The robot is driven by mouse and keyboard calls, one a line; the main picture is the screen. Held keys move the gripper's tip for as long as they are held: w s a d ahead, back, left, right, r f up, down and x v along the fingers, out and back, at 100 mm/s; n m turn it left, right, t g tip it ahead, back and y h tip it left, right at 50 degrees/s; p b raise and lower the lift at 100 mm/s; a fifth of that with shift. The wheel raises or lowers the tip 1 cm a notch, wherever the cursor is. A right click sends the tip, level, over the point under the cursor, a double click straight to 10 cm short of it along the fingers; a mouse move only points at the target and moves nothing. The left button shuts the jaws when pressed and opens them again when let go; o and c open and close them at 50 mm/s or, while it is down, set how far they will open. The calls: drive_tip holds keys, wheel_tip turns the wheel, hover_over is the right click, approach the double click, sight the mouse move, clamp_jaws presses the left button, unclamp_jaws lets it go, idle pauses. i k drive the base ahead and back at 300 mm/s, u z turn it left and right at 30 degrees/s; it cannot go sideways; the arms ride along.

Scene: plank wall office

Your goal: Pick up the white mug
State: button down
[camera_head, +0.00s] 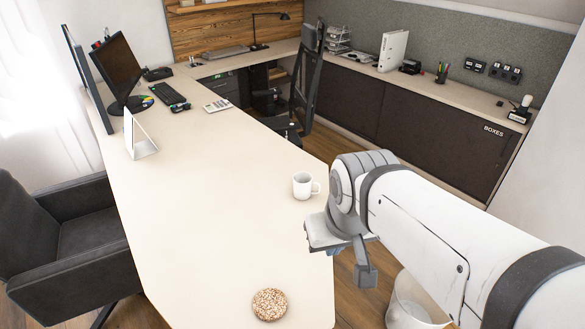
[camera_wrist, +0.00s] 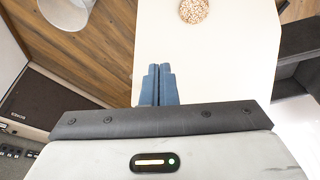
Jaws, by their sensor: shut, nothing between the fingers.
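The white mug (camera_head: 302,185) stands upright on the pale desk (camera_head: 205,200), close to its right edge, with its handle pointing right. My gripper (camera_head: 365,272) is to the right of and nearer than the mug in the head view, by the desk's right edge, apart from the mug. In the wrist view my gripper (camera_wrist: 159,70) shows its two blue fingers together, shut and empty, near the desk (camera_wrist: 215,75). The mug does not show in the wrist view.
A round speckled item (camera_head: 269,304) lies at the desk's near end; it also shows in the wrist view (camera_wrist: 194,10). A white bin (camera_head: 412,304) stands on the floor below my arm. A white stand (camera_head: 138,138) is farther left. The desk's middle is clear.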

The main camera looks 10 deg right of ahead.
sight(302, 181)
drive_tip(key=u, duration=2.95)
drive_tip(key=k, duration=1.4)
drive_tip(key=z, duration=1.95)
drive_tip(key=i, duration=1)
drive_tip(key=z, duration=0.05)
